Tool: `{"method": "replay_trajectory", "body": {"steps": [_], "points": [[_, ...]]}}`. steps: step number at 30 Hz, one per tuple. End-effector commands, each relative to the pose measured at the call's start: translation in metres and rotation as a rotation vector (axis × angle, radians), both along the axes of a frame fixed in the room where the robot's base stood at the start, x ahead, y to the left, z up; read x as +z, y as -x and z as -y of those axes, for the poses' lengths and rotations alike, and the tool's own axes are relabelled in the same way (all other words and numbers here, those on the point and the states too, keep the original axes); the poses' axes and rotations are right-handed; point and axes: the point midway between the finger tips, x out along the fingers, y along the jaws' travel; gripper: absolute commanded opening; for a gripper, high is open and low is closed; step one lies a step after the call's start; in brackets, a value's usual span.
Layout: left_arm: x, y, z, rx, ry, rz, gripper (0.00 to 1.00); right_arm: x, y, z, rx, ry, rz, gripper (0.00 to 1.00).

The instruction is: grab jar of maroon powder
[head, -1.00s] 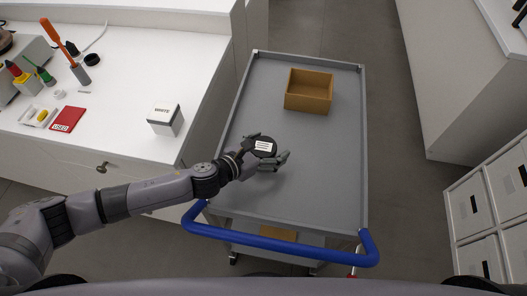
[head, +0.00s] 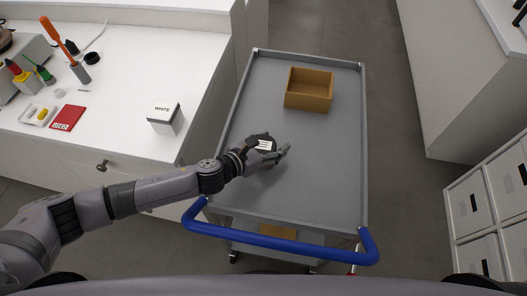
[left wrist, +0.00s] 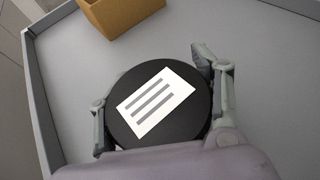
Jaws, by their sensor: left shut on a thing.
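A jar with a round black lid (left wrist: 125,120) and a white label with dark stripes stands over the grey cart top. It also shows as a dark lid with a white label (head: 264,145) in the head view. Its side is hidden beneath the lid and between the fingers, so the powder's colour cannot be seen. My left gripper (head: 276,145) is shut on the jar, with a finger on either side of it in the left wrist view (left wrist: 158,100). I cannot tell whether the jar touches the cart. My right gripper is not in view.
The grey cart (head: 325,165) has raised edges and a blue handle (head: 285,248). An open tan box (head: 308,92) stands toward its far end; the cart top is otherwise clear. A white counter (head: 130,110) on the left holds a white box (head: 164,119), a red "USED" card (head: 68,118) and tools.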

Motion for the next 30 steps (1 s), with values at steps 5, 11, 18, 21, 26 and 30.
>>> {"method": "replay_trajectory", "body": {"steps": [5,11,18,21,26,30], "points": [[0.000,0.000,0.000,0.001,-0.001,0.001,0.28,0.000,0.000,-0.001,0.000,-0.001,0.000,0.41],[0.001,0.000,0.000,0.000,0.001,0.002,0.23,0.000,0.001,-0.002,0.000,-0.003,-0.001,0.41],[0.003,-0.001,0.000,0.000,0.001,0.002,0.23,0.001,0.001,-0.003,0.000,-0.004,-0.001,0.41],[0.009,-0.001,0.000,-0.001,0.001,0.003,0.23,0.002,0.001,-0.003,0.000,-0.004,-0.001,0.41],[0.032,-0.001,0.000,-0.003,0.001,0.007,0.23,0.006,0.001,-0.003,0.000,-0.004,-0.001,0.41],[0.065,-0.002,0.000,-0.004,0.001,0.009,0.23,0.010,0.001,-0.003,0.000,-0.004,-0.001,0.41]]}}
